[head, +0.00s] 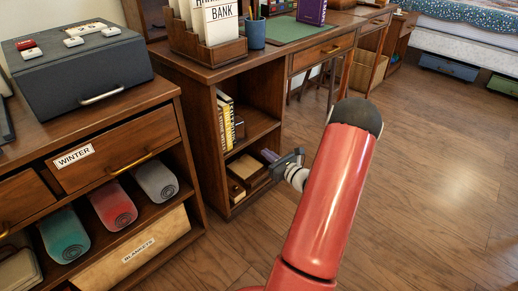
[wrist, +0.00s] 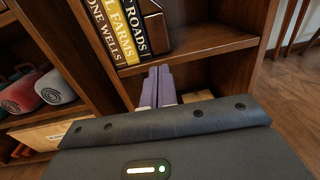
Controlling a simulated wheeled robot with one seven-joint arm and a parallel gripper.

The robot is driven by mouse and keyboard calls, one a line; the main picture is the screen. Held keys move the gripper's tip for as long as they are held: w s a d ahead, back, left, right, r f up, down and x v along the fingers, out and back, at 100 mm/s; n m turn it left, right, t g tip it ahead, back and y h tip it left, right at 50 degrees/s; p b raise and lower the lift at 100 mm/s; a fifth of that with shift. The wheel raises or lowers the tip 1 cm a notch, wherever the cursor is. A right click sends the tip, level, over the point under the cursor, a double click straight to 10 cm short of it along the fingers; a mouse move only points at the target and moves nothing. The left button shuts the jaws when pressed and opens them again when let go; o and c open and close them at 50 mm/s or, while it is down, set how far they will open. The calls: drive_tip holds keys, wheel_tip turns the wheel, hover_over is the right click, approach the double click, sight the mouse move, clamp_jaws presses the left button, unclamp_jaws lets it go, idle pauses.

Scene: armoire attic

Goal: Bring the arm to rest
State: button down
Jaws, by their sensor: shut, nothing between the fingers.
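My red arm (head: 330,200) rises from the bottom of the head view and bends at a dark rounded joint. My gripper (head: 268,155) is beyond it, pointing left towards the lower shelves of the wooden desk (head: 207,120). In the wrist view my gripper (wrist: 159,84) shows two pale purple fingers side by side, shut with nothing between them. They are in front of the desk's open shelves, below a row of books (wrist: 120,30). The arm hides part of the floor, and I cannot tell the exact gap to the shelf.
A wooden dresser (head: 120,140) stands at the left, with a dark box (head: 85,70) on top and rolled bundles (head: 113,205) on its shelf. A bed (head: 470,40) is at the back right. The wooden floor (head: 440,180) is clear at the right.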

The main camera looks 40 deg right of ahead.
drive_tip(key=shift+s, duration=0.75)
drive_tip(key=a+r+n+g+y, duration=0.35)
drive_tip(key=a+n, duration=0.25)
drive_tip(key=a, duration=0.4)
drive_tip(key=a+r+n+g+y, duration=0.35)
drive_tip(key=a+r+n, duration=0.2)
drive_tip(key=a, duration=0.35)
drive_tip(key=a+r+n+g+y, duration=0.35)
drive_tip(key=a+n, duration=0.35)
drive_tip(key=a, duration=0.3)
drive_tip(key=s+a+r+n+g+h+p, duration=0.1)
drive_tip(key=s+a+r+n+g+h, duration=0.4)
drive_tip(key=s+a+n, duration=0.55)
drive_tip(key=s+d+r+n+t+h, duration=0.3)
drive_tip(key=s+r+n+h, duration=0.2)
drive_tip(key=s, duration=0.3)
drive_tip(key=shift+s+d+n+h+p, duration=0.25)
drive_tip(key=shift+d+n+h+p, duration=0.2)
drive_tip(key=shift+n, duration=0.45)
